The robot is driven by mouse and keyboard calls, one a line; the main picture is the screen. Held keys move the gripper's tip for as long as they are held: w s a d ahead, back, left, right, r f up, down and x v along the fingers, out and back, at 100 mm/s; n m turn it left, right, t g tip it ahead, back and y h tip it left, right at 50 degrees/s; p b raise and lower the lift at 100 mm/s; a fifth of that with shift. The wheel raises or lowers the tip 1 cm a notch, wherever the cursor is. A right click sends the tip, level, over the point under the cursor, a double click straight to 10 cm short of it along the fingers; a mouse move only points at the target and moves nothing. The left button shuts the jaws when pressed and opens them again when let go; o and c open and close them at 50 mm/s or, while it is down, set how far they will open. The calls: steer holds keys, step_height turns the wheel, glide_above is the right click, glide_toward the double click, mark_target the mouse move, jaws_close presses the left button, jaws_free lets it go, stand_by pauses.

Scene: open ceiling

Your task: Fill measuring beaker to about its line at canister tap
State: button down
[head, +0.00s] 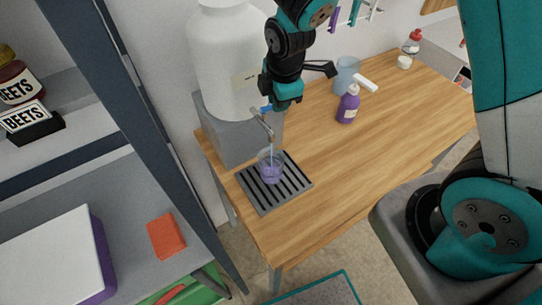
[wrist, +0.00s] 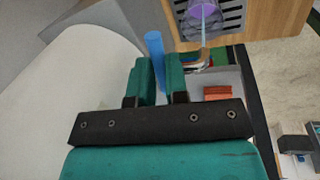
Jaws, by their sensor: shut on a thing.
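A large white canister (head: 235,65) stands on a grey block (head: 238,135) at the table's back left. Its tap (head: 262,122) has a blue lever (head: 265,109), also in the wrist view (wrist: 155,52). My gripper (head: 270,103) is shut on this lever, which stands between the two teal fingers in the wrist view (wrist: 158,75). A thin stream runs from the spout into a clear measuring beaker (head: 270,166), upright on the drip tray (head: 264,203). The beaker holds purplish liquid; its line is too small to make out. Its rounded shape also shows in the wrist view (wrist: 203,12).
A purple bottle (head: 348,106) and a pale blue jug (head: 345,76) stand right of the canister. A red-capped bottle (head: 411,46) is at the far end. The table's (head: 350,160) front half is clear. A shelf unit (head: 130,150) stands close on the left.

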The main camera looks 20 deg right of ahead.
steer(key=shift+w, duration=0.1)
stand_by(7.1)
steer(key=shift+w+n+y, duration=0.15)
steer(key=shift+w+n, duration=0.05)
steer(key=shift+n, duration=0.5)
steer(key=shift+w+n+y, duration=0.15)
steer(key=shift+w+n, duration=0.05)
steer(key=shift+n, duration=0.5)
steer(key=c, duration=1)
jaws_free()
